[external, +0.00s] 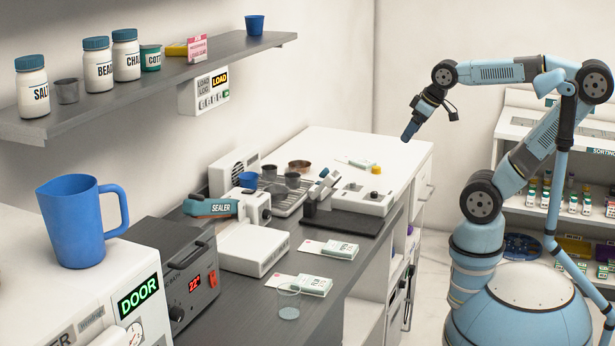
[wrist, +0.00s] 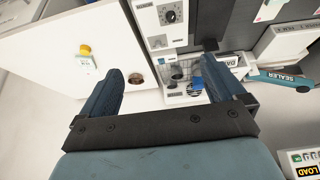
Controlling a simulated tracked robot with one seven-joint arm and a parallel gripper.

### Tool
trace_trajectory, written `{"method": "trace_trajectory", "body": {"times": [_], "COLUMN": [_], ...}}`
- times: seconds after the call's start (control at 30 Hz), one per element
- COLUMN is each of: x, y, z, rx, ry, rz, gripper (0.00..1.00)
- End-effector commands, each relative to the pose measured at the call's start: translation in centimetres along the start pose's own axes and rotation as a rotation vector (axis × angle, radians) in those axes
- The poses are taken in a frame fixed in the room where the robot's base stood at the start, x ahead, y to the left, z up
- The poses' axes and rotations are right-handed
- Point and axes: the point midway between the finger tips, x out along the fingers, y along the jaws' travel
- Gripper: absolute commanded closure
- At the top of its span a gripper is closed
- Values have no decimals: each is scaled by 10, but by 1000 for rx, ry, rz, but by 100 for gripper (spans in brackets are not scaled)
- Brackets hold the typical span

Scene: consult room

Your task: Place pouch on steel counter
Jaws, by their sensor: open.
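A small flat white packet with a yellow cap (external: 357,164), which looks like the pouch, lies on the white cabinet top (external: 330,143) at the back. In the wrist view the packet (wrist: 88,65) lies left of my fingers, apart from them. The grey counter (external: 258,310), which looks like the steel counter, runs along the wall in front of the white top. My gripper (external: 410,130) hangs in the air above and to the right of the packet. In the wrist view my gripper (wrist: 175,68) has its fingers wide apart, with nothing held between them.
A sealer (external: 212,207), a dial device (external: 361,196), a cup rack (external: 285,193) and white packs (external: 312,284) crowd the counter. A brown bowl (external: 300,166) stands on the white top. A wall shelf (external: 150,88) with jars overhangs at left. A clear cup (external: 289,300) stands near the front.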

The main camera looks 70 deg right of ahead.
Motion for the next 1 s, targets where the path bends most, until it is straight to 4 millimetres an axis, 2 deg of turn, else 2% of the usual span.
{"method": "trace_trajectory", "body": {"times": [0.17, 0.63, 0.77, 1.0], "x": [-4, -2, 6, 36], "y": [-4, -2, 6, 43], "z": [9, 5, -12, -64], "rx": [-8, -3, 17, 75], "ry": [3, 1, -9, -35], "rz": [-13, -9, 7, 51], "gripper": [0, 0, 0, 0]}}
